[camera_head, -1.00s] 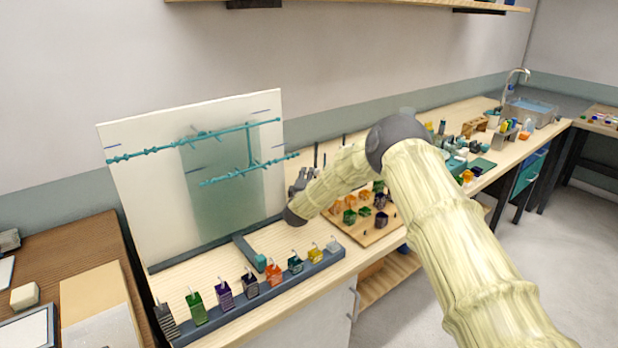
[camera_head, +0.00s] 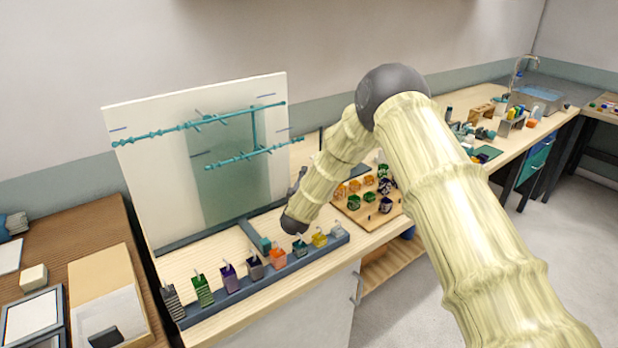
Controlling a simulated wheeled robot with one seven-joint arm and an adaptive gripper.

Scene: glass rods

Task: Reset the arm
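My arm comes in from the lower right of the head view, bends at a dark elbow joint, and runs down-left to a dark wrist joint. My gripper (camera_head: 299,182) is mostly hidden behind the forearm and wrist; only a small grey part shows, so its fingers cannot be made out. The wrist appears just above the back of the row of small coloured blocks on the dark rack (camera_head: 230,303). No held object is visible.
A white upright board (camera_head: 150,190) with teal rods (camera_head: 165,137) stands behind the rack. A wooden tray (camera_head: 352,215) with several coloured pieces lies right of my wrist. Farther right are a sink (camera_head: 537,97) and small items. A brown desk (camera_head: 60,262) is at left.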

